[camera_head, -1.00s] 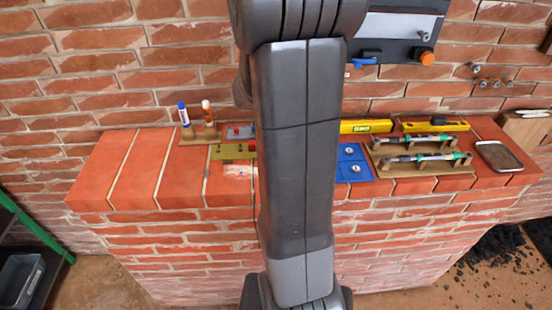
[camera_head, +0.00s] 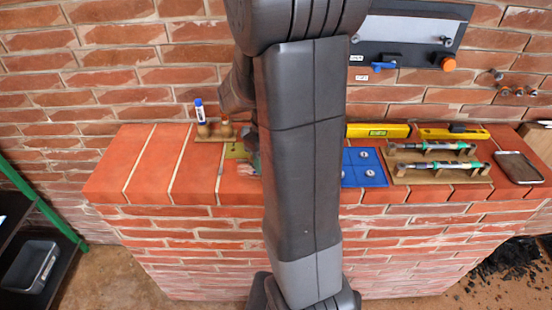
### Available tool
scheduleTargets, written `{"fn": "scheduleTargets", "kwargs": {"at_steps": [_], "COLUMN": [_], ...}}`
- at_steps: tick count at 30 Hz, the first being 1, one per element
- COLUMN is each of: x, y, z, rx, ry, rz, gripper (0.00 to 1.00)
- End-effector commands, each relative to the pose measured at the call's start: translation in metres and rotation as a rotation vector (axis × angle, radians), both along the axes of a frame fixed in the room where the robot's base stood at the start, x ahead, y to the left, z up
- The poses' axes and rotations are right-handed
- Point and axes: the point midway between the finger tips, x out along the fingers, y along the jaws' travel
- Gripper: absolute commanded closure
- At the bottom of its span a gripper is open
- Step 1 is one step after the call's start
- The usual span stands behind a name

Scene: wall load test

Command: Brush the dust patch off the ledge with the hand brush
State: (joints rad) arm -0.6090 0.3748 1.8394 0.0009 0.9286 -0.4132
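The brick ledge (camera_head: 155,165) runs across the view, with a red tiled top. My own arm stands upright in front of it and hides its middle. A dark link of my arm reaches down behind to the left, and a small part of what looks like my gripper (camera_head: 251,148) shows beside the arm, low over the ledge. Its fingers are hidden, so I cannot tell if it is open or shut. A small pale and brownish patch (camera_head: 246,169) shows just below it on the ledge; I cannot tell dust from brush bristles there. No hand brush is clearly visible.
A wooden holder with a blue-capped tube (camera_head: 201,118) stands behind left, by an olive plate (camera_head: 236,151). Right of my arm are a blue plate (camera_head: 362,168), yellow levels (camera_head: 378,130), a wooden rack of tools (camera_head: 435,172) and a phone-like slab (camera_head: 518,167). The left ledge is clear.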

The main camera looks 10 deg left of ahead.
Motion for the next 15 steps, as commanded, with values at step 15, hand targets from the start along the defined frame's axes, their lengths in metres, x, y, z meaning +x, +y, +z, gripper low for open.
{"fn": "scheduleTargets", "kwargs": {"at_steps": [15], "x": [-0.007], "y": [0.032], "z": [-0.001], "rx": [0.003], "ry": [-0.003], "rz": [0.002], "gripper": [0.93]}}
